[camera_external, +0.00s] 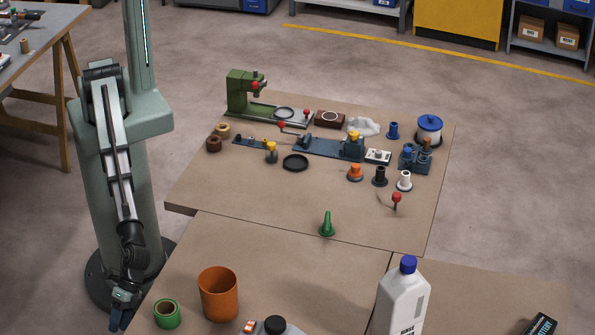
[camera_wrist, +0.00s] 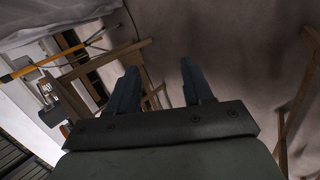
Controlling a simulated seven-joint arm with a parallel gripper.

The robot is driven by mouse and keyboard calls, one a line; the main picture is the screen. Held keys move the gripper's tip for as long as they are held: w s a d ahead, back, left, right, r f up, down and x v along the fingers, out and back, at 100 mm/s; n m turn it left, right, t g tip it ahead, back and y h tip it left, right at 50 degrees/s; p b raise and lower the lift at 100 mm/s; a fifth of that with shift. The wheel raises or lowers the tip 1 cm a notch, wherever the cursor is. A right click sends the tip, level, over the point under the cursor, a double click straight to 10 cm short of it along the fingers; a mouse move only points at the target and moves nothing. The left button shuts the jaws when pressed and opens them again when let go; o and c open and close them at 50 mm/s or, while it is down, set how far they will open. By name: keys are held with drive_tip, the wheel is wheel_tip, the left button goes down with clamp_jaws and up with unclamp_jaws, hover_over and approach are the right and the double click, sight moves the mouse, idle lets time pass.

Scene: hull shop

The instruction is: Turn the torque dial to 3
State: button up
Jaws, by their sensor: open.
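I cannot tell for sure which thing is the torque dial, and no number can be read. One candidate is a small white box with a dark knob (camera_external: 378,156) on the far table. Another is a grey device with a round black knob (camera_external: 275,325), cut off by the bottom edge of the external view. My gripper (camera_external: 120,312) hangs at the lower left in the external view, off the table's left side and far from both. In the wrist view my gripper (camera_wrist: 161,88) has its two dark fingers apart with nothing between them.
A green tape roll (camera_external: 167,313), an orange cup (camera_external: 219,293) and a white bottle (camera_external: 402,300) stand on the near table. A green cone (camera_external: 327,225) stands near the far table's front edge. Several tools and fittings crowd the far table (camera_external: 225,195). The near table's middle is clear.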

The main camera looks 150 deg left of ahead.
drive_tip(key=w+d+r+n+t+h, duration=0.1)
drive_tip(key=w+d+r+t, duration=0.15)
drive_tip(key=w+r, duration=0.8)
drive_tip(key=w+a+r+n+t, duration=0.1)
drive_tip(key=w+a+r, duration=0.4)
drive_tip(key=r, duration=0.4)
drive_tip(key=w+a+r+n+t, duration=0.1)
drive_tip(key=w+a+r+n, duration=0.1)
drive_tip(key=w+a+r, duration=0.45)
drive_tip(key=w+a+r+n+t, duration=0.1)
drive_tip(key=w+a+r+t, duration=0.15)
drive_tip(key=r, duration=0.75)
drive_tip(key=s+a+f+n+g+y, duration=0.1)
drive_tip(key=s+a+f+g+y, duration=0.15)
drive_tip(key=a, duration=1.35)
drive_tip(key=s+a+f+n+g+y, duration=0.15)
drive_tip(key=s+a, duration=0.25)
drive_tip(key=a, duration=1.2)
drive_tip(key=s+a+f+n+g+y, duration=0.1)
drive_tip(key=s+a+f+y, duration=0.15)
drive_tip(key=a, duration=1.25)
drive_tip(key=n+g+y, duration=0.1)
drive_tip(key=n+g, duration=0.6)
hover_over(379, 152)
wheel_tip(379, 152, down, 2)
drive_tip(key=shift+m, duration=0.35)
wheel_tip(379, 152, down, 13)
drive_tip(key=shift+s+f, duration=0.15)
drive_tip(key=shift+f, duration=0.05)
